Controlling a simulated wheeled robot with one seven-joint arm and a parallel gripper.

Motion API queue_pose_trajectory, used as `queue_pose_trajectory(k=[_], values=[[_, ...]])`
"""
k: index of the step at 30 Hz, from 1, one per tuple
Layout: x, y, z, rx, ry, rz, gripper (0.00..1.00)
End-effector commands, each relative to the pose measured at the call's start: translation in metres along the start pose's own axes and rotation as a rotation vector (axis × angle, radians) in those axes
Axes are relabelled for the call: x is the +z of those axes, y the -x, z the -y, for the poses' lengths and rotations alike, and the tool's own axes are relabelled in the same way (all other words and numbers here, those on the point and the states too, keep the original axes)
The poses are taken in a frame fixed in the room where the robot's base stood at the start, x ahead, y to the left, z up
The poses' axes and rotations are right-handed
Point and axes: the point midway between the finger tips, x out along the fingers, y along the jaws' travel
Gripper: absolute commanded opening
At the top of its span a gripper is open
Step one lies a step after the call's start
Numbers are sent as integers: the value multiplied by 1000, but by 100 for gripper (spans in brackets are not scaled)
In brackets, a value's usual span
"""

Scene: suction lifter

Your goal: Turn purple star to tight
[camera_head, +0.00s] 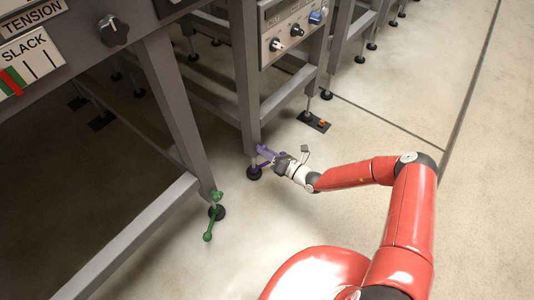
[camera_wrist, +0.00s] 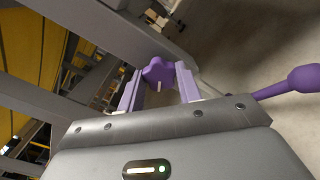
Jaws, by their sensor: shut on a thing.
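The purple star (camera_wrist: 158,73) is a lobed knob beside a grey frame leg. In the wrist view it sits between the tips of my gripper's two fingers (camera_wrist: 160,92), which are shut on it. In the head view the purple part (camera_head: 265,151) shows at the foot of the middle frame leg, with my gripper (camera_head: 278,160) right against it. The star's own shape is too small to make out there, and my gripper partly covers it. A purple lever with a round end (camera_wrist: 290,86) sticks out to the right in the wrist view.
A green lever (camera_head: 210,225) stands at the nearer frame leg (camera_head: 175,110). A black floor plate with an orange knob (camera_head: 316,122) lies behind my gripper. A control panel (camera_head: 290,32) is above. The floor to the right is open.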

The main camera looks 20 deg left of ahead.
Motion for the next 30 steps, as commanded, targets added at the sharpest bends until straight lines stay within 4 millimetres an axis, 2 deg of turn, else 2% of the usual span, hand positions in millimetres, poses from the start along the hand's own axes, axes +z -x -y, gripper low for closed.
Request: queue_pose_trajectory(k=[30], values=[[-1, 1, 3, -3, -965, 1, 12]])
